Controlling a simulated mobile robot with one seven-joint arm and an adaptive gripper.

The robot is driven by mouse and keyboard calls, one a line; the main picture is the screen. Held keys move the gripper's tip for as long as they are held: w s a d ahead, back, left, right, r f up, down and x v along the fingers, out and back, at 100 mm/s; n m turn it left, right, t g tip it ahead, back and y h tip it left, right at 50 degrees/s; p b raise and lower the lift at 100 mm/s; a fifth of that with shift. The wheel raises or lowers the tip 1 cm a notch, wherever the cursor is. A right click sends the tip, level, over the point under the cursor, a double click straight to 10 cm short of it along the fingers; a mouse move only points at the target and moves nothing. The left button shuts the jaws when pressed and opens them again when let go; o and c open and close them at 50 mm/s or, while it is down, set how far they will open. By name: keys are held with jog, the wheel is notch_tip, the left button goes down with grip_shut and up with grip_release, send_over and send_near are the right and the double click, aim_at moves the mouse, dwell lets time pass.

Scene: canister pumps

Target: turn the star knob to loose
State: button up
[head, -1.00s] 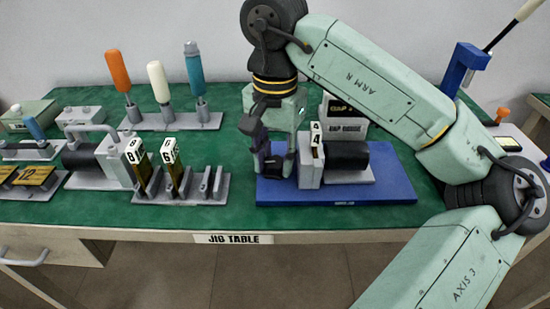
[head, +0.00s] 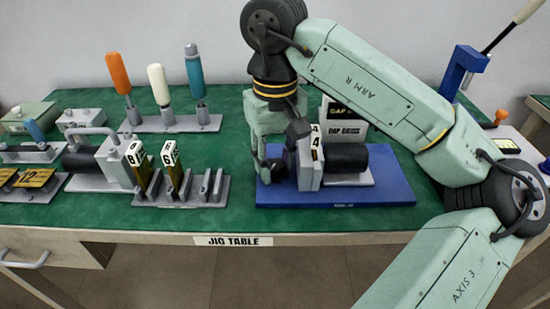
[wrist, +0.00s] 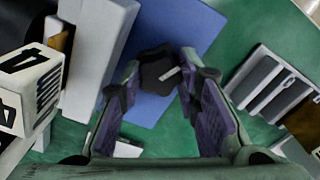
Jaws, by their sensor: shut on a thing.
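The star knob (wrist: 157,68) is dark and lobed, with a short pale mark on its right side in the wrist view. It sits over the blue board (head: 388,190), beside the grey block with the "4" tag (head: 309,168). My gripper (wrist: 160,76) has its purple-padded fingers on either side of the knob, shut on it. In the head view my gripper (head: 280,160) reaches down left of the block, and the knob is mostly hidden by the fingers. I cannot read any loose or tight marking.
A black cylinder (head: 348,158) and a gap gauge block (head: 345,130) stand right of the knob. A slotted rack (head: 205,190) with numbered tags is to the left. Upright-handled tools (head: 160,85) stand behind. Green table surface (head: 235,150) is clear between.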

aim_at(275, 165)
jog(key=n, duration=0.5)
jog(key=shift+n, duration=0.3)
dwell(0.4)
jog(key=o, duration=1.2)
jog(key=shift+c, duration=0.2)
jog(key=shift+r, duration=0.1)
notch_tip(275, 165, up, 7)
jog(key=shift+r, duration=0.2)
jog(key=shift+s+f, duration=0.1)
